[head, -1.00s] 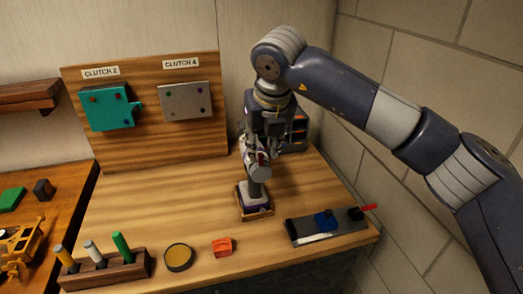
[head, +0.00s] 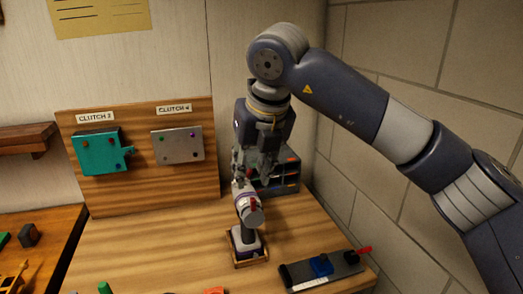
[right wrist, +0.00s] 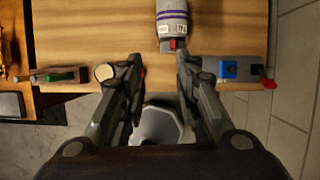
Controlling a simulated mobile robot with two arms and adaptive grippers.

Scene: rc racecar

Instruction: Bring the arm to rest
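My right gripper (head: 240,176) hangs from the right arm over the table, pointing down, just above and behind a grey power tool (head: 249,207). In the right wrist view, the two fingers (right wrist: 161,62) are spread apart with nothing gripped. The tool, with a purple band and a red part, also shows there (right wrist: 172,20), beyond the fingertips. In the head view it stands upright in a small wooden holder (head: 250,263). My left gripper is not in view.
A wooden panel carries a teal clutch (head: 97,153) and a grey clutch (head: 177,146). A dark organiser (head: 280,175) stands behind the gripper. A grey tray (head: 300,278) with a blue part lies at front right. A block wall (head: 430,60) bounds the right side.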

